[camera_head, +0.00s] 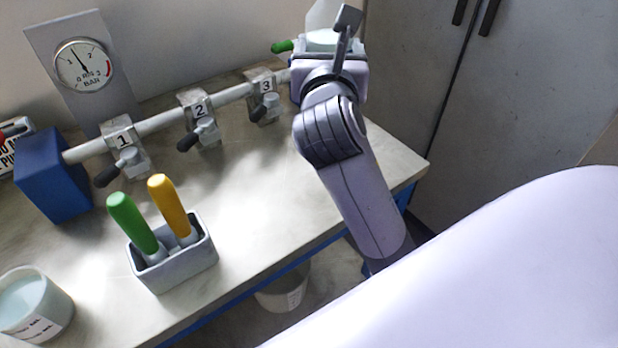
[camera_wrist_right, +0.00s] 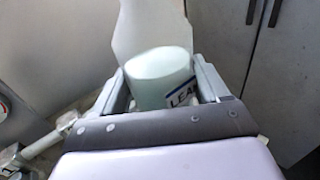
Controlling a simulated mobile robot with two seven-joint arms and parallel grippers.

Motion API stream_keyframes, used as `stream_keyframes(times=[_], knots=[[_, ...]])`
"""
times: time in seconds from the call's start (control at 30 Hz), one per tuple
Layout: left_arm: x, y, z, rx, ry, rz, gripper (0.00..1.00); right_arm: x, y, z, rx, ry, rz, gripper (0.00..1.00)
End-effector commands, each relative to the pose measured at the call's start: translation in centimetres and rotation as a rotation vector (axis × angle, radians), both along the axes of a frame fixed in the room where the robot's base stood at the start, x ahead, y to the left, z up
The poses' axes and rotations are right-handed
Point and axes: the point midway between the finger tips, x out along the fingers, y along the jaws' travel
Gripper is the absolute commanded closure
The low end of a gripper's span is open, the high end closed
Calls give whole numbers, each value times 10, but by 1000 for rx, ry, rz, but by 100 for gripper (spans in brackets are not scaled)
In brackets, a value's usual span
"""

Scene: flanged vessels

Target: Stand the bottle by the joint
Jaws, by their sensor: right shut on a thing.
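My right gripper (camera_head: 328,45) is at the top middle of the head view, beyond the joint tagged 3 (camera_head: 266,88). In the right wrist view its jaws (camera_wrist_right: 163,85) are shut on a pale bottle (camera_wrist_right: 160,72) with dark lettering starting "LEA". Only a pale part of the bottle (camera_head: 320,38) shows past the gripper in the head view. Its base is hidden, so I cannot tell whether it touches the bench. Joints tagged 1 (camera_head: 124,143) and 2 (camera_head: 200,112) sit on the same grey pipe (camera_head: 160,122). My left gripper is not in view.
A grey holder (camera_head: 178,270) with green- and yellow-handled tools, a white tub (camera_head: 38,305) and a blue block (camera_head: 52,178) stand left. A pressure gauge (camera_head: 83,65) is behind. Grey cabinet doors (camera_head: 420,90) stand right.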

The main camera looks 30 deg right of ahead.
Motion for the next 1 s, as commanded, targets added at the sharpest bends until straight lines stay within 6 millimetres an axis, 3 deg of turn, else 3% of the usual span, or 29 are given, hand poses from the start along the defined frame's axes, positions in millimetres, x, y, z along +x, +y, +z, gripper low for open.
stream_keyframes(times=[0.27, 0.7, 0.83, 1.0], knots=[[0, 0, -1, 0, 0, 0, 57, 0, -4, 1, -1, -3, -2, 74], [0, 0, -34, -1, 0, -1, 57, 0, -4, -107, -2, 3, -2, 74], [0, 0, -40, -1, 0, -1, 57, 0, -4, -128, -2, -1, -2, 74], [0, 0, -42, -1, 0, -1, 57, 0, -4, -138, -1, -5, -2, 74]])
